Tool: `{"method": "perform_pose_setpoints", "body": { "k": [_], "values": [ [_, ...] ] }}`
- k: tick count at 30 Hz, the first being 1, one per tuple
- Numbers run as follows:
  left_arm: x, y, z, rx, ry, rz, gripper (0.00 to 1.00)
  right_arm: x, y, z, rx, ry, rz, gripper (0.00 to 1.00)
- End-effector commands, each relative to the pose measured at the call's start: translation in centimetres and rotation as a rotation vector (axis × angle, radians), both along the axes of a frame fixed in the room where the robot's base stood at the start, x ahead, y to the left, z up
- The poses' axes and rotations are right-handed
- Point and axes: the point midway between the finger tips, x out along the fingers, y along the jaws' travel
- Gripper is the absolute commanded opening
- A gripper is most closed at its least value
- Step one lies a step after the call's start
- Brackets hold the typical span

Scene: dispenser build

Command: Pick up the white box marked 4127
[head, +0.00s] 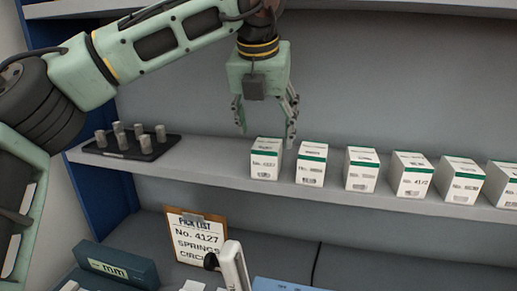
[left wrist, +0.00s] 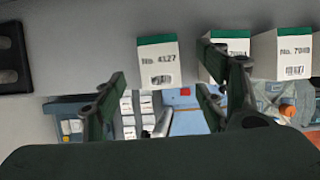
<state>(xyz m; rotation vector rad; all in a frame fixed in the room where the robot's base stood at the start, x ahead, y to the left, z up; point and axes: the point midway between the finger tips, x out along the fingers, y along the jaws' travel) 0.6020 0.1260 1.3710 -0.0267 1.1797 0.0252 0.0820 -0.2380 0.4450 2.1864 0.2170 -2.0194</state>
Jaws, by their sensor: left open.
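The white box marked 4127 (head: 266,160) has a green band along its top front edge and stands at the left end of the row on the grey shelf (head: 215,167). Its number is readable in the left wrist view (left wrist: 158,64). My left gripper (head: 266,123) points down from above, with its fingers apart over the box and nothing between them. In the left wrist view the open fingers (left wrist: 163,88) show below the box front, one to each side. My right gripper is not in view.
Similar white boxes (head: 311,164) stand to the right, the nearest with a small gap. A black tray of grey cylinders (head: 132,144) is at the left. Below are a clipboard reading "Pick list No. 4127" (head: 196,238) and a dark teal box (head: 116,265).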

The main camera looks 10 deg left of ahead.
Motion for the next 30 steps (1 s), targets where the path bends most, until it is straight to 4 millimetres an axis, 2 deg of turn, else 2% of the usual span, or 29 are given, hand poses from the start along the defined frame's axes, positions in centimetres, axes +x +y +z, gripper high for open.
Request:
{"method": "perform_pose_setpoints", "body": {
  "k": [7, 12, 18, 25, 30],
  "values": [
    [1.0, 0.2, -2.4, 0.012, 0.002, 0.005, 0.66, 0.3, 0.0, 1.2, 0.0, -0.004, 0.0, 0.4],
    [1.9, 0.1, -4.6, 0.011, 0.004, 0.005, 0.66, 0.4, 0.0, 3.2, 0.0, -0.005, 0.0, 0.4],
    [2.7, 0.1, -6.8, 0.008, 0.002, 0.006, 0.66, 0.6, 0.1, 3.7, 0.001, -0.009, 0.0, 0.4],
    [2.7, 0.1, -7.0, 0.008, 0.001, 0.005, 0.66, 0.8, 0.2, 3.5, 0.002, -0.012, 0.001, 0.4],
    [2.7, 0.1, -7.0, 0.008, 0.001, 0.005, 0.51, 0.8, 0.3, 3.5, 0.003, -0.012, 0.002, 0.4]
  ]
}}
